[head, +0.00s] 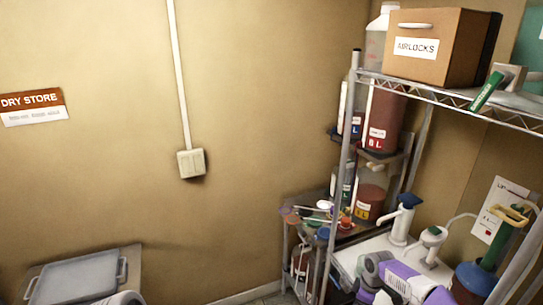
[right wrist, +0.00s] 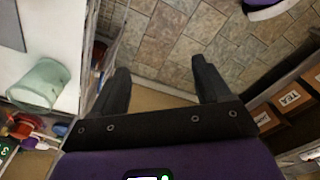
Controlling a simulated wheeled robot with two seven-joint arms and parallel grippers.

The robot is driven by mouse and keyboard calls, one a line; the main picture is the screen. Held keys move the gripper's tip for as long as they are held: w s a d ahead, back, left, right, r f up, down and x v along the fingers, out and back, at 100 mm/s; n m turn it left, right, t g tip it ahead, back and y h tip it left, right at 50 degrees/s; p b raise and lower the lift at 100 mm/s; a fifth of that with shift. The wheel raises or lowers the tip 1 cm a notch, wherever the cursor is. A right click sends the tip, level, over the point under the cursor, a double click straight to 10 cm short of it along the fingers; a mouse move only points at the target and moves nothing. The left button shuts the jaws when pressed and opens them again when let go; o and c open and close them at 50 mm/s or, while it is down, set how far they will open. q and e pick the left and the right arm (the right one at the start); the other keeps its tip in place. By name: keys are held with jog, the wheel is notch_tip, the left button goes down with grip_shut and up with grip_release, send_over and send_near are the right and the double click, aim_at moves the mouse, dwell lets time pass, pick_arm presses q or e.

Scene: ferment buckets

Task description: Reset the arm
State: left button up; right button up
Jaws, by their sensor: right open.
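My right gripper (right wrist: 160,65) shows in the right wrist view with its two dark fingers spread wide apart. Nothing is between them; tiled floor (right wrist: 165,38) lies beyond. Part of my purple and grey right arm shows at the lower right of the head view, in front of the metal rack (head: 345,150). The right gripper's fingers cannot be made out there. My left gripper is in neither view.
The rack holds an AIRLOCKS box (head: 436,45), bottles and pumps. A grey tray (head: 75,277) sits lower left. In the right wrist view, a greenish translucent cup (right wrist: 40,84) is on a white surface at left, and labelled boxes (right wrist: 292,97) are at right.

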jog(key=s+a+f+m+y+b, duration=0.2)
jog(key=s+a+f+b, duration=0.25)
jog(key=a+f, duration=0.45)
jog(key=s+a+f+m+y+b, duration=0.2)
jog(key=s+a+f+b, duration=0.3)
jog(key=a+f, duration=0.45)
pick_arm(q)
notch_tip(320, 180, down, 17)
jog(key=b, duration=0.6)
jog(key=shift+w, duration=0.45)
pick_arm(e)
jog(key=s+f+m, duration=0.5)
jog(key=s, duration=0.5)
jog(key=s+a+f+m, duration=0.1)
jog(key=s+f+m, duration=0.4)
jog(key=s, duration=0.5)
jog(key=shift+a+f+m+h, duration=0.2)
jog(key=shift+f+m+h, duration=0.1)
jog(key=shift+f+h, duration=0.15)
pick_arm(q)
jog(key=shift+b, duration=0.3)
pick_arm(e)
jog(key=shift+c, duration=0.2)
